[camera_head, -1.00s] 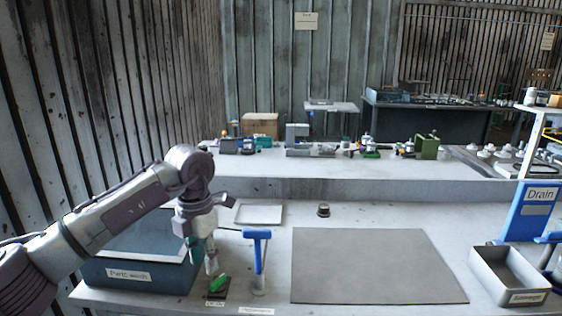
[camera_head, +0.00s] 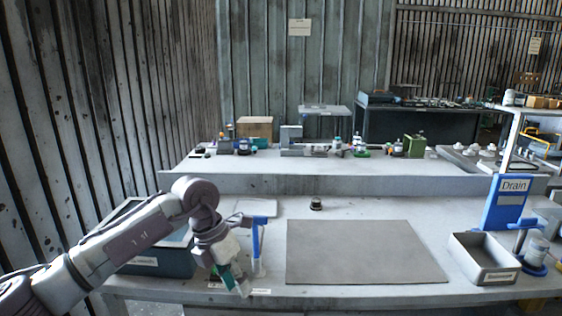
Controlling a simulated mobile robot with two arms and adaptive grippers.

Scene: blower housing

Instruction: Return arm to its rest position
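My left arm comes in from the left across the blue parts-wash bin, bent at the elbow and pointing down. Its gripper (camera_head: 241,286) is at the front edge of the bench, just left of the blue-topped stand. The fingers are small and angled down to the right; whether they are open or shut is unclear. A bit of green (camera_head: 214,271) shows behind the gripper, partly hidden. My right arm and gripper are not in view.
The parts-wash bin (camera_head: 160,262) is partly behind my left arm. The blue stand (camera_head: 257,240) is close on the right. A grey mat (camera_head: 365,252), grey tray (camera_head: 484,260), small dark knob (camera_head: 316,204) and blue Drain board (camera_head: 506,203) are further right. The mat is bare.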

